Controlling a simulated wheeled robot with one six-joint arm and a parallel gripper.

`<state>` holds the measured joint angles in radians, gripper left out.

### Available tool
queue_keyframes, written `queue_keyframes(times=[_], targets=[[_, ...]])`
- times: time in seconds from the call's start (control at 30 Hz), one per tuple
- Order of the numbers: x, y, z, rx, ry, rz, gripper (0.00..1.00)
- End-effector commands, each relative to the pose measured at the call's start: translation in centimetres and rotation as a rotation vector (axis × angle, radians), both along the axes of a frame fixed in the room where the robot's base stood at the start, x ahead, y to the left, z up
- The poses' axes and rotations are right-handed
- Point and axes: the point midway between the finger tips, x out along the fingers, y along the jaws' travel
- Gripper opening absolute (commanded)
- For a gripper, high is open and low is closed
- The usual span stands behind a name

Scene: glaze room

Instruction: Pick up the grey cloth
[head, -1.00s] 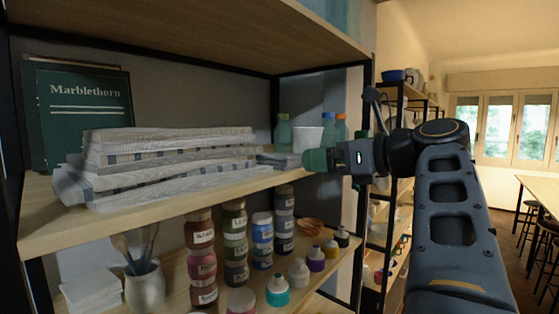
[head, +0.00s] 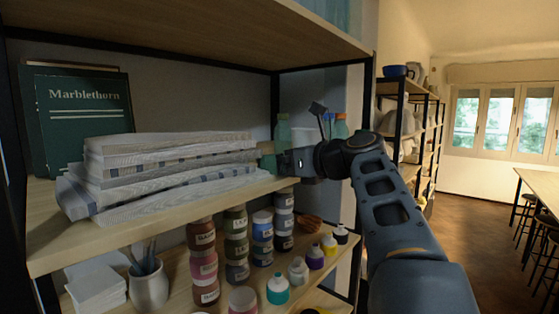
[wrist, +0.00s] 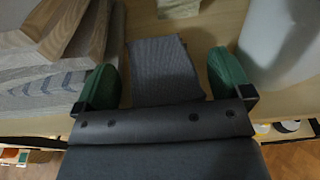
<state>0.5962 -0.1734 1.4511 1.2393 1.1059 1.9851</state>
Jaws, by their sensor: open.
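The grey cloth (wrist: 165,62) lies folded on the wooden shelf in the wrist view. My gripper (wrist: 166,80) is open, with one green fingertip on each side of the cloth and a gap to each. In the head view my gripper (head: 270,158) is at the right end of the stack of striped cloths, and it hides the grey cloth there. I cannot tell from the wrist view how high the fingertips are above the shelf.
The stack of striped cloths (head: 165,170) is close left of my gripper. A white container (wrist: 280,45) stands close on the right in the wrist view. Paint jars (head: 203,265) fill the shelf below, and a shelf board hangs above.

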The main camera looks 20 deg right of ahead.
Motion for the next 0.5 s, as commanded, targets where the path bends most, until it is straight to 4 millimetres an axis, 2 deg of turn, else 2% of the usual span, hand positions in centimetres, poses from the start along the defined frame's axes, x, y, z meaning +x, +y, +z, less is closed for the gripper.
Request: queue_keyframes(times=[0.23,0.5], targets=[[0.15,0.05,-0.09,0.000,0.000,-0.001,0.97],[0.14,0.04,-0.08,0.000,0.000,-0.001,0.72]])
